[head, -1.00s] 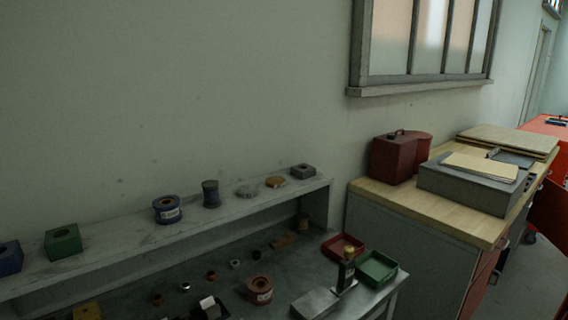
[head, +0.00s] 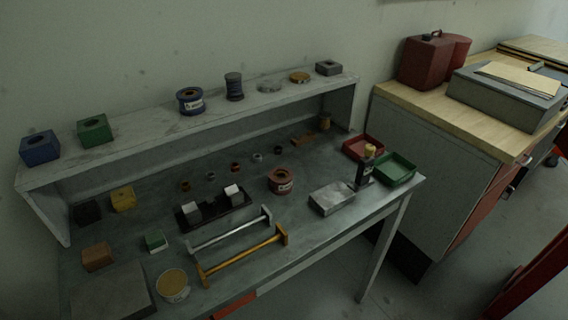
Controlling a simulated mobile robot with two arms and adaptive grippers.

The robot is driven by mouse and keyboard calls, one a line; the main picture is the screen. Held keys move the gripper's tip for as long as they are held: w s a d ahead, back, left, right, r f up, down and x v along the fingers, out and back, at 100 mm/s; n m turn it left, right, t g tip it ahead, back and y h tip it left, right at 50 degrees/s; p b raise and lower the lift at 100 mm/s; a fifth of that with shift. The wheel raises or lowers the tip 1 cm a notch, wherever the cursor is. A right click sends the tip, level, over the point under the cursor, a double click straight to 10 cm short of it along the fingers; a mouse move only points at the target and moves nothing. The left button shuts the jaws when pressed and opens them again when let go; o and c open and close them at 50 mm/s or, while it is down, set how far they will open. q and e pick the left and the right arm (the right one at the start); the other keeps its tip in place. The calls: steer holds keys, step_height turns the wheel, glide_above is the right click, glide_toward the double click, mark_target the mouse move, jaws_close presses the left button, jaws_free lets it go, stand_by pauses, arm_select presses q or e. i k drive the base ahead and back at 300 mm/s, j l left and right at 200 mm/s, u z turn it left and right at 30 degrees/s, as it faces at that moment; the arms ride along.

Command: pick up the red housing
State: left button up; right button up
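The red housing (head: 281,181), a short round flanged part with a pale label and a hole in its top, stands upright on the grey workbench (head: 315,230), right of the middle. Nothing touches it in the head view. A similar blue flanged part (head: 190,101) stands on the raised shelf behind. Neither of my grippers shows in the head view.
A black holder with two pale blocks (head: 213,208) stands left of the housing. A silver bar (head: 230,233) and a yellow bar (head: 243,256) lie in front. A metal block (head: 332,199), a dark bottle (head: 365,168), a red tray (head: 362,147) and a green tray (head: 395,168) are right.

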mark_target(280, 187)
steer(key=l+u, duration=0.5)
steer(key=u, duration=0.2)
steer(key=l+u, duration=0.35)
steer(key=k+l, duration=0.15)
steer(key=l, duration=0.25)
steer(key=k+l+u, duration=0.15)
steer(key=l, duration=0.3)
steer(key=k+l, duration=0.2)
steer(key=l, duration=0.2)
steer(key=u, duration=0.05)
